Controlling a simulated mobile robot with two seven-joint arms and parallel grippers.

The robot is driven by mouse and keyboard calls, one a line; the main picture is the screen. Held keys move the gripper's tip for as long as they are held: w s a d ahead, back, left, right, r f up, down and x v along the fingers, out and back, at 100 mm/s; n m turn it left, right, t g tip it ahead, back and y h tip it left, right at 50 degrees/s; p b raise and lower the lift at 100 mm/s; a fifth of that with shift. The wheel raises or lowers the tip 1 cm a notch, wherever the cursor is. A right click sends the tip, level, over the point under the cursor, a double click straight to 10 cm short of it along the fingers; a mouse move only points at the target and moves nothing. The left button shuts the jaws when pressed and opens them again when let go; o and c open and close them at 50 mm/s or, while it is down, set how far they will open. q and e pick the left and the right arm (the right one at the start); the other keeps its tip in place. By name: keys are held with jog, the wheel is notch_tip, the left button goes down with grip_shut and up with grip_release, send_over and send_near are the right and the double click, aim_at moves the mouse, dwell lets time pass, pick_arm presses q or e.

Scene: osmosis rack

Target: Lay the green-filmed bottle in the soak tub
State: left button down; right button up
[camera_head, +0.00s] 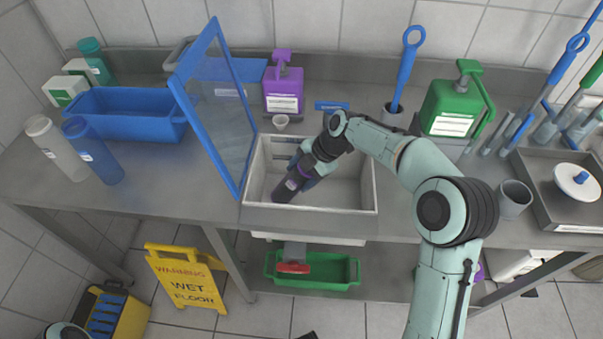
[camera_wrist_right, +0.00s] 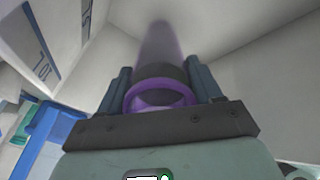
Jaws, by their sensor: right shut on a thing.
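My right gripper (camera_head: 306,168) reaches down into a pale, open-topped tub (camera_head: 312,209) in the head view. It is shut on a dark, purple-tinted bottle (camera_head: 287,188), which is tilted with its far end low towards the tub's front left. In the right wrist view the bottle (camera_wrist_right: 165,52) points away between the fingers (camera_wrist_right: 160,92), with a purple ring near them. I cannot tell whether it touches the tub floor. No green film shows on it. A blue-framed clear lid (camera_head: 221,110) stands raised at the tub's left. My left gripper is not in view.
A blue bin (camera_head: 125,118), a pale bottle (camera_head: 60,150) and a blue bottle (camera_head: 93,152) stand at the left. A purple jug (camera_head: 283,88) and small cup (camera_head: 281,122) are behind the tub. A green jug (camera_head: 452,108) and grey cup (camera_head: 514,198) are at the right.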

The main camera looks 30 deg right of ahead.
jog(key=o, duration=1.6)
jog(key=shift+o, duration=0.2)
jog(key=p+v, duration=0.4)
jog(key=v, duration=0.6)
dwell(0.4)
